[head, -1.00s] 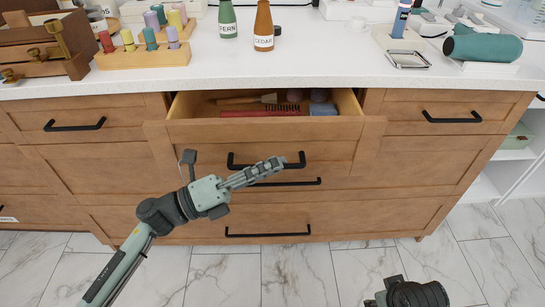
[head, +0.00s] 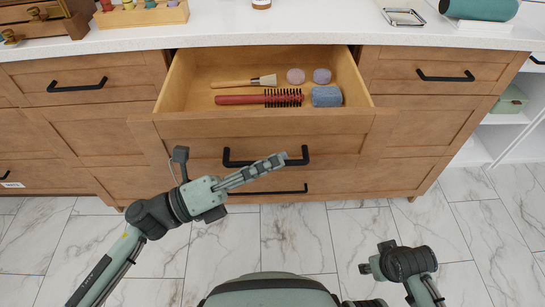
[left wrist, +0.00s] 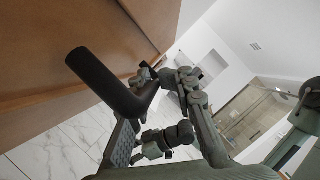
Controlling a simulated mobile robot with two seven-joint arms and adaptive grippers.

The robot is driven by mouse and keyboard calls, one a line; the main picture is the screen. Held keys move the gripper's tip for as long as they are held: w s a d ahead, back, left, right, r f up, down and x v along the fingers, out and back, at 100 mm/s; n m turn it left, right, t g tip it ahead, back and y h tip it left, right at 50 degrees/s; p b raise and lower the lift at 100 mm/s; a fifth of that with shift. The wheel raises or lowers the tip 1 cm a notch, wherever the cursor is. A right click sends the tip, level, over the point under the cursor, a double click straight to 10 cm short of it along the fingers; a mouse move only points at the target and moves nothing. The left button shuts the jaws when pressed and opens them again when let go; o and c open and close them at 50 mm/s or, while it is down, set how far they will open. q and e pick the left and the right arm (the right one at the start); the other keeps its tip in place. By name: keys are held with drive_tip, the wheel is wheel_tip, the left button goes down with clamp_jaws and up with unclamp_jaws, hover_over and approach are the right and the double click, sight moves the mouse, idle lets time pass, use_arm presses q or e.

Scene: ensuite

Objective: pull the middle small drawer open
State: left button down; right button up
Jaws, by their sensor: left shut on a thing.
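The middle small drawer (head: 200,127) stands well open in the wooden cabinet in the head view. Its black bar handle (head: 233,163) is on the drawer front. My left gripper (head: 276,161) is shut on this handle, covering part of it. In the left wrist view the handle (left wrist: 104,82) runs between the fingers, close to the wooden front. My right gripper (head: 368,266) is low at the right, away from the cabinet; its fingers are too unclear to judge.
The drawer holds a wooden brush (head: 245,82), a red hairbrush (head: 258,98), two round pinkish items and a blue block (head: 326,96). Closed drawers flank it (head: 430,75). A white countertop (head: 290,28) is above. Marble floor (head: 330,235) is free in front.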

use_arm(q)
drive_tip(key=shift+s+d+f, duration=0.1)
drive_tip(key=shift+s+f, duration=0.05)
drive_tip(key=shift+f, duration=0.45)
drive_tip(key=c, duration=1.9)
unclamp_jaws()
drive_tip(key=shift+r, duration=0.3)
drive_tip(key=v, duration=1.2)
